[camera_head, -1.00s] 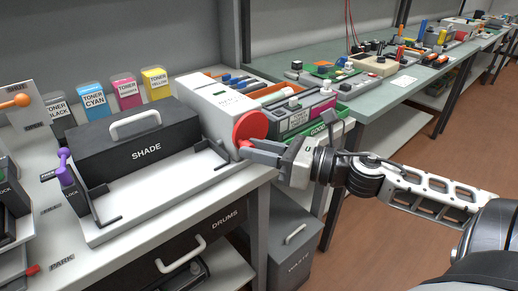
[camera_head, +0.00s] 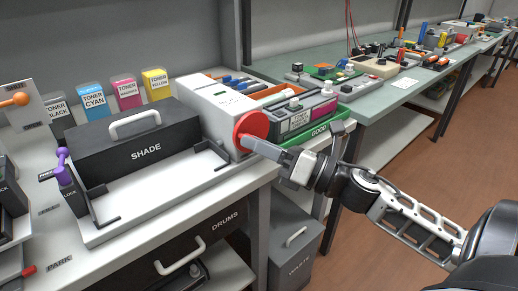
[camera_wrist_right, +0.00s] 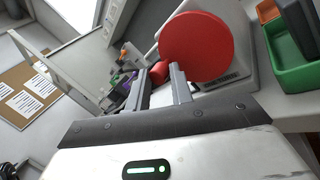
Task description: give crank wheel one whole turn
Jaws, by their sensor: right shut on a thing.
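The red crank wheel (camera_head: 251,131) sits on the right end face of a white machine (camera_head: 213,106) on the bench. In the right wrist view the wheel (camera_wrist_right: 197,48) is a large red disc, with a small red knob (camera_wrist_right: 159,72) near its edge. My right gripper (camera_head: 246,140) is at the wheel's lower front rim. In the right wrist view its two fingers (camera_wrist_right: 160,88) are shut on the knob, which shows partly between their tips. My left gripper is in neither view.
A black SHADE box (camera_head: 146,146) stands in a white tray left of the machine. Toner boxes, such as the cyan one (camera_head: 93,99), stand behind it. A green GOOD tray (camera_head: 325,133) lies right of the wheel, and a grey WASTE bin (camera_head: 293,250) stands below.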

